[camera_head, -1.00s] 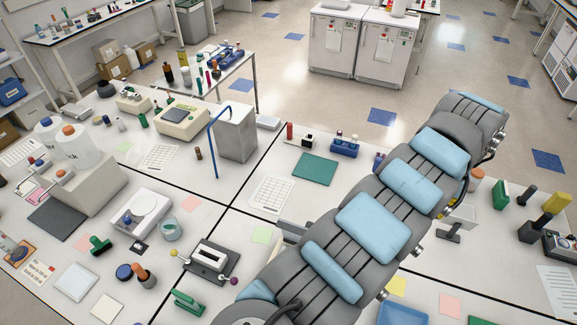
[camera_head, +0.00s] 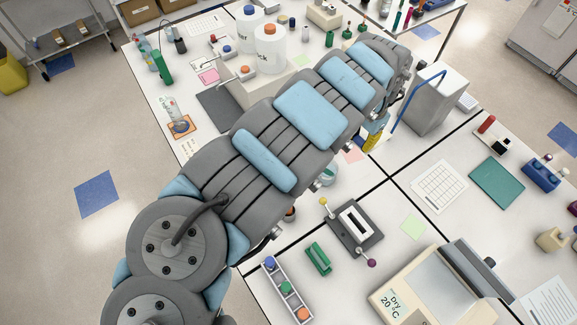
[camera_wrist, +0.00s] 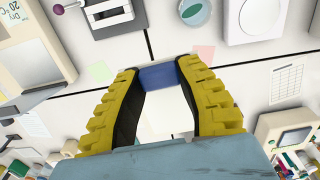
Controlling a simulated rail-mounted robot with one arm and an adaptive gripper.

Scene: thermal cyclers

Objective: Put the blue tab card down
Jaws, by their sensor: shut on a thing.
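My gripper (camera_wrist: 160,75) shows in the wrist view with its two yellow ribbed fingers. They are shut on the blue tab card, whose blue tab (camera_wrist: 160,77) spans the gap between the fingertips. A pale area below the tab, between the fingers, appears to be the card's body. The card is over the white bench, and its height above the bench is hard to judge. In the head view only a bit of yellow of my gripper (camera_head: 375,138) shows below the end of my arm, and the card is not clear there.
A pink note (camera_head: 351,155), a round teal dish (camera_head: 328,174) and a grey device with a white slot (camera_head: 354,222) lie near. A grey box with a blue rod (camera_head: 434,100) stands right of my gripper. A beige "Dry 20 °C" machine (camera_head: 405,297) stands at the front right.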

